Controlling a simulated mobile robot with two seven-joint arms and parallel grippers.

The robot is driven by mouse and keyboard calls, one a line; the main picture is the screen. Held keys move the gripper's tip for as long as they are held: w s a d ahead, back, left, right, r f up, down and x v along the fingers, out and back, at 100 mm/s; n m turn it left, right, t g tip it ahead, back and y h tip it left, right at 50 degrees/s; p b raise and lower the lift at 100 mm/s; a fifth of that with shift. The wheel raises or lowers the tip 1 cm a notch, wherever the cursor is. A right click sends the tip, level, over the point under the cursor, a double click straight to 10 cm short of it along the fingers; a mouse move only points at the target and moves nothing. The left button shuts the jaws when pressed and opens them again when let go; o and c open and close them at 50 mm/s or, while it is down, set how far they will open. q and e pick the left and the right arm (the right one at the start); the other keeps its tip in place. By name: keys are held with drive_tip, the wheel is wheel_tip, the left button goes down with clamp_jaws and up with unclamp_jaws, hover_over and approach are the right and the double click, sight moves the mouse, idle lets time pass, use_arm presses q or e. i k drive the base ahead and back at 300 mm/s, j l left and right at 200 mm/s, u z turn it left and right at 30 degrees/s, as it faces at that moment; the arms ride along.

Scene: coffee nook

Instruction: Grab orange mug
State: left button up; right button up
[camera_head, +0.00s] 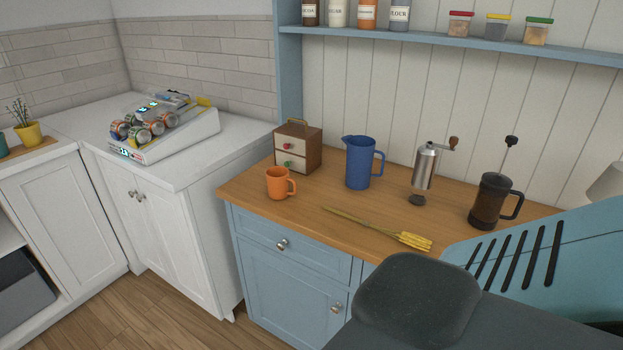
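The orange mug (278,184) stands upright on the wooden counter (320,231), near its left front corner. Its handle points to the right. It is in front of a small wooden drawer box and left of a blue pitcher. Nothing touches it. Neither of my grippers shows in the head view. A dark grey and light blue part at the lower right hides the front right of the counter.
A drawer box (312,150), blue pitcher (358,163), steel grinder (424,168), French press (488,203) and yellow-tipped utensil (411,240) are on the counter. A can rack (180,139) sits on the white counter (226,140). A shelf (450,40) runs above.

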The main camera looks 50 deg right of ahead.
sight(278, 179)
drive_tip(key=z, duration=1.3)
